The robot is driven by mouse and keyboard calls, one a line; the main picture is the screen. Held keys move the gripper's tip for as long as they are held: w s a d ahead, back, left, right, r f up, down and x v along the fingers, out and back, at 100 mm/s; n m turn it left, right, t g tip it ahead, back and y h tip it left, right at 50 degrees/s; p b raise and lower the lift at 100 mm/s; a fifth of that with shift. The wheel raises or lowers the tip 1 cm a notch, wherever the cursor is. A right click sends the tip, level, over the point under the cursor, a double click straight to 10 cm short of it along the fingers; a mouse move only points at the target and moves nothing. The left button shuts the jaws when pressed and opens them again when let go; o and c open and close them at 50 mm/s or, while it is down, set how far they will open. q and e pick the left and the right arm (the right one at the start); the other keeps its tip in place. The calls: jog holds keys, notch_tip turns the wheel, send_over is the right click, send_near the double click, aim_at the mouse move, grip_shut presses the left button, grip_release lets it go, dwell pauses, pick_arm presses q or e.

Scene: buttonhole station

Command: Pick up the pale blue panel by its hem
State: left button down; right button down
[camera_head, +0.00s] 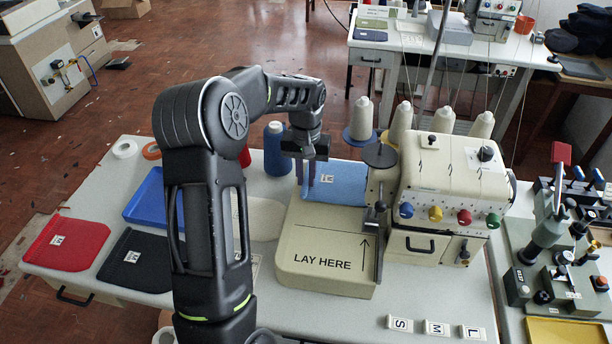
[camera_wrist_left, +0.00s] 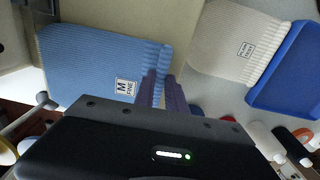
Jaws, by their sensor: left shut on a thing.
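The pale blue panel (camera_head: 342,182) is a ribbed knit piece with an "M" label, at the back edge of the cream bed marked "LAY HERE" (camera_head: 325,225). It also shows in the left wrist view (camera_wrist_left: 90,60), with its thicker hem edge toward the fingers. My left gripper (camera_head: 306,180) points down at the left end of the panel, and its purple fingers (camera_wrist_left: 162,92) are shut on the hem. The fingertips are partly hidden against the cloth. My right gripper is in neither view.
The cream sewing machine (camera_head: 450,185) and thread cones stand right of the panel. A cream panel (camera_head: 262,217), blue tray (camera_head: 147,200), red panel (camera_head: 66,243) and black panel (camera_head: 137,262) lie left. S, M and L tags (camera_head: 435,328) lie on clear tabletop in front.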

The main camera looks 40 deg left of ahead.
pick_arm(q)
jog(key=shift+r, duration=0.15)
jog(key=shift+r+p, duration=1.75)
jog(key=shift+r, duration=0.65)
